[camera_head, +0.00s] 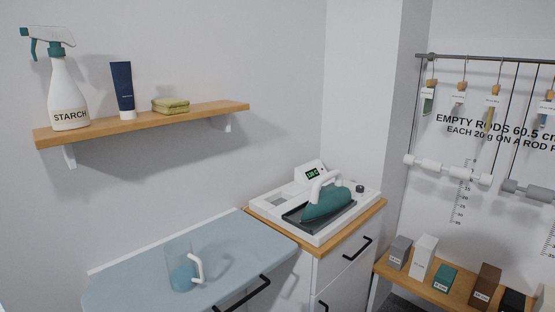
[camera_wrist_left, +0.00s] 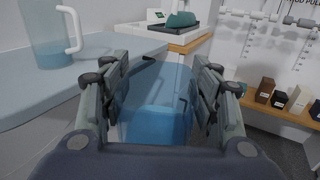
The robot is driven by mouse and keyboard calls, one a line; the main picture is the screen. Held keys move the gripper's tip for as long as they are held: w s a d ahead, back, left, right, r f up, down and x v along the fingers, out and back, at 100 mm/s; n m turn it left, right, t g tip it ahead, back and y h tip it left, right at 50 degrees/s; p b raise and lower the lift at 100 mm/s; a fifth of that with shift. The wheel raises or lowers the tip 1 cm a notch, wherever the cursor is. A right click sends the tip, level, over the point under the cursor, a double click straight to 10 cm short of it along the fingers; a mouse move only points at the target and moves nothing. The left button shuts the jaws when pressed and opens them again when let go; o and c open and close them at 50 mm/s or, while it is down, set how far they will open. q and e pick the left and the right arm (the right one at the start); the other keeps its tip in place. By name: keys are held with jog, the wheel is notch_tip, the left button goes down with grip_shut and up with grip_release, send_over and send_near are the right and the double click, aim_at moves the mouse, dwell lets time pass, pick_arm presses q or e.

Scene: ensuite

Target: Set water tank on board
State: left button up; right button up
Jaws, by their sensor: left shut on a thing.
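My left gripper (camera_wrist_left: 158,100) shows in the left wrist view, shut on a clear water tank (camera_wrist_left: 156,88) with blue water low in it. The tank's lower end is partly hidden by my wrist. The light blue ironing board (camera_head: 135,285) lies at the lower left of the head view. Its edge (camera_wrist_left: 35,95) shows to the left of the held tank in the wrist view. The tank and my left gripper do not show in the head view. My right gripper is in neither view.
A clear jug (camera_head: 181,270) with a white handle stands on the board. A teal iron (camera_head: 327,204) rests on a white station (camera_head: 270,204) on the cabinet. Small boxes stand on a low wooden shelf (camera_head: 425,283). A spray bottle (camera_head: 66,95) stands on the wall shelf.

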pick_arm(q)
jog(key=s+a+n+y, duration=0.3)
jog(key=s+a+y, duration=0.2)
jog(key=s+a, duration=0.4)
jog(key=shift+a+r+t, duration=0.3)
jog(key=shift+a+r, duration=0.15)
jog(key=shift+a, duration=0.3)
